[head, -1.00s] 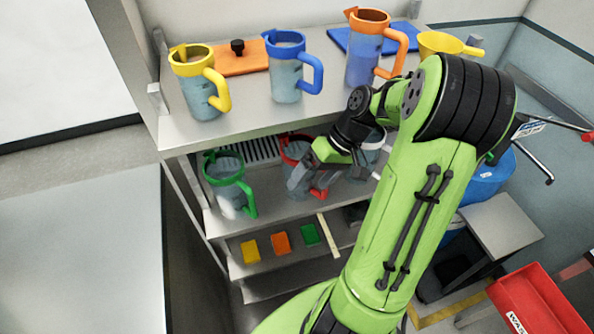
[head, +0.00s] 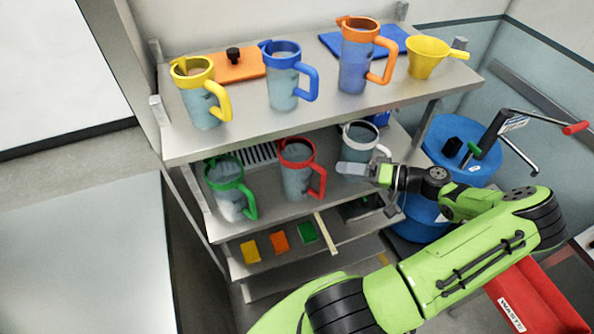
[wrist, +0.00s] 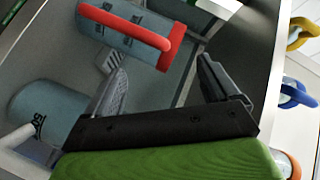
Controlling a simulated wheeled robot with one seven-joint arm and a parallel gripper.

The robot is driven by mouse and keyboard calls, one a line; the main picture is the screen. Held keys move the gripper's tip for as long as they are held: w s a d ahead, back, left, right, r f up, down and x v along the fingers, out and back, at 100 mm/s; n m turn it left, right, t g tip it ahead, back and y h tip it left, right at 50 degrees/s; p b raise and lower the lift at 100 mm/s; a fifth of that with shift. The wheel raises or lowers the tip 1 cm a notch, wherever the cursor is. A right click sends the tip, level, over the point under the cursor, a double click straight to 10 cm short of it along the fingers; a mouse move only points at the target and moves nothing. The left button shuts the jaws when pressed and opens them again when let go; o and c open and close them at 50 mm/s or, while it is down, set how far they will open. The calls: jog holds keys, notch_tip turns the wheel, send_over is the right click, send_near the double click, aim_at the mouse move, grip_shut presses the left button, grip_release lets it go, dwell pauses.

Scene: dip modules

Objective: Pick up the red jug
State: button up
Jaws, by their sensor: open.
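The red jug (head: 297,180), a clear body with a red rim and handle, stands upright on the middle shelf between the green jug (head: 229,190) and the white jug (head: 359,143). Its handle points right. My gripper (head: 346,170) is to the right of the red jug, in front of the white jug, which it partly hides. In the wrist view my gripper (wrist: 162,68) is open and empty. The red jug (wrist: 118,42) shows beyond the fingertips at the top, apart from them. The white jug (wrist: 42,112) lies at the left there.
Yellow, blue and orange jugs and a yellow funnel (head: 428,58) stand on the top shelf (head: 240,130), which overhangs the middle one. Coloured blocks (head: 280,242) lie on the lower shelf. A blue drum (head: 450,165) and red waste bin (head: 540,300) stand at right.

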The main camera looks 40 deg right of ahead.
aim_at(320, 167)
jog(key=p+x, duration=0.1)
jog(key=x, duration=0.7)
jog(key=shift+w, duration=0.35)
jog(key=shift+s+a, duration=0.1)
jog(key=shift+s, duration=0.05)
grip_shut()
